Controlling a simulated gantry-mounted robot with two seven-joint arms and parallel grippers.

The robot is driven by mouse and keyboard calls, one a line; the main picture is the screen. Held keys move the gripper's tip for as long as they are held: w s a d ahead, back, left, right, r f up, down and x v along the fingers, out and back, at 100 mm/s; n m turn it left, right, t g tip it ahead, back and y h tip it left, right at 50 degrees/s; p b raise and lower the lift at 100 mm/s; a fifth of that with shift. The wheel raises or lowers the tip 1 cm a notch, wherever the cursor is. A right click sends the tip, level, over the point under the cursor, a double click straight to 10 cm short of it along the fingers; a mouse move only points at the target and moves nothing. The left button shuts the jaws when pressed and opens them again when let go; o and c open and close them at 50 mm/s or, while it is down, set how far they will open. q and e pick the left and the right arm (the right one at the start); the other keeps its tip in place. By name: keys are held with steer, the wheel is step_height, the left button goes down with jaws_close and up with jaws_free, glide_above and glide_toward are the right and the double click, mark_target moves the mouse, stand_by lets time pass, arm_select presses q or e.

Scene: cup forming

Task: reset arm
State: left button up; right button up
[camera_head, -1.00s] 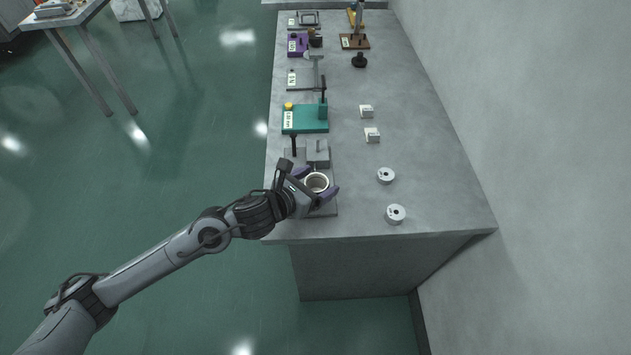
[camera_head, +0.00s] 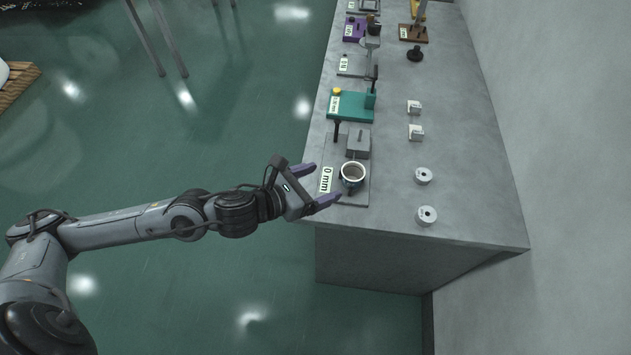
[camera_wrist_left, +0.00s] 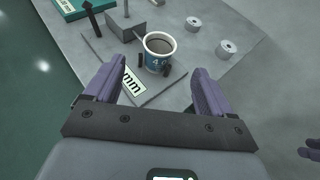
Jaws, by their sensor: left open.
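My left gripper (camera_head: 325,184) is open and empty at the near left edge of the bench. Its two purple fingers also show in the left wrist view (camera_wrist_left: 153,92), spread wide with nothing between the tips. A cup (camera_head: 352,175) with a light rim, dark inside and blue side stands upright on the grey plate fixture (camera_head: 361,195), just beyond the fingers and apart from them. The cup also shows in the left wrist view (camera_wrist_left: 158,52). The plate carries a "0 mm" label (camera_head: 326,180). My right gripper is not in the head view; a purple piece shows at the wrist view's right edge.
Two grey discs with holes (camera_head: 424,175) and two small light blocks (camera_head: 415,132) lie on the bench (camera_head: 470,195) to the right. A green fixture (camera_head: 350,107) stands behind the cup's fixture.

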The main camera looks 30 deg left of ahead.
arm_select(q)
steer(key=shift+s+r, duration=0.1)
steer(key=shift+s, duration=0.15)
stand_by(0.3)
steer(key=s+d+f+n+g+p, duration=0.2)
steer(key=s+d+f+n+p, duration=0.25)
steer(key=s+n, duration=0.4)
steer(key=s+a+f+n+g+y+p, duration=0.1)
steer(key=s+a+f+n+g+y, duration=0.25)
steer(key=n, duration=1.15)
steer(key=s+a+f+n+g+y, duration=0.1)
steer(key=s+a+f+n+g, duration=0.2)
steer(key=s+n, duration=0.8)
steer(key=w+r+n+p, duration=0.1)
steer(key=w+r+p, duration=0.1)
steer(key=r+p, duration=1.7)
steer(key=w+r+n+p, duration=0.2)
steer(key=r+p, duration=1.7)
steer(key=shift+w+d+r+g, duration=0.15)
steer(key=shift+d+r+g, duration=0.1)
steer(key=shift+d+g, duration=0.1)
